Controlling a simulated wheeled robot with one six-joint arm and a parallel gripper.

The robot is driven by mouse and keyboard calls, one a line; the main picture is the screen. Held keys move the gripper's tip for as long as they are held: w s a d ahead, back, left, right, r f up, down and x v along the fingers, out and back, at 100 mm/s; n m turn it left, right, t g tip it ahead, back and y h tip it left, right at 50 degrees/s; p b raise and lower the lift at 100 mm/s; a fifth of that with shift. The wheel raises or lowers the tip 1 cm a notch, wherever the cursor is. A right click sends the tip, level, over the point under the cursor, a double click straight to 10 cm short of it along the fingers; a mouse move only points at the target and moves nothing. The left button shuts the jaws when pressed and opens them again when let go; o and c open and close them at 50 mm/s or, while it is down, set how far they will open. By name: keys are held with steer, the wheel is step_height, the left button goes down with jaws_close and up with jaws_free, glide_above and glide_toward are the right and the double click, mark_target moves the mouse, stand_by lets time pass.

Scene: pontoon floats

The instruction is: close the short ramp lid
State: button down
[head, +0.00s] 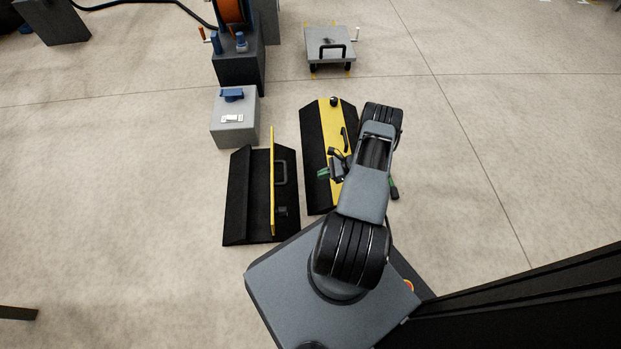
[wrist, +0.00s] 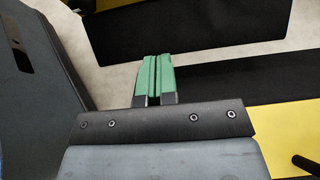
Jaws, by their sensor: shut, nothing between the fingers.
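The left, shorter-looking ramp (head: 245,205) is black and lies on the floor. Its yellow lid (head: 272,190) stands upright, seen nearly edge-on, with a dark handle (head: 281,173) on its right side. The right ramp (head: 315,150) has a yellow lid (head: 329,120) lying flat, with a black handle and a knob. My arm hides part of the right ramp.
A grey box (head: 235,130) with a blue latch stands behind the left ramp. A dark pedestal (head: 238,65) with a reel is farther back. A grey cart (head: 330,45) stands at the back. The floor left of the ramps is clear.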

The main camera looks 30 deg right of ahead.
steer(key=a+r+b+x, duration=0.1)
steer(key=r+b+x, duration=0.1)
steer(key=x, duration=0.9)
steer(key=shift+w+a+b, duration=0.4)
steer(key=shift+w+b, duration=0.05)
steer(key=shift+b, duration=0.4)
steer(key=shift+r, duration=0.15)
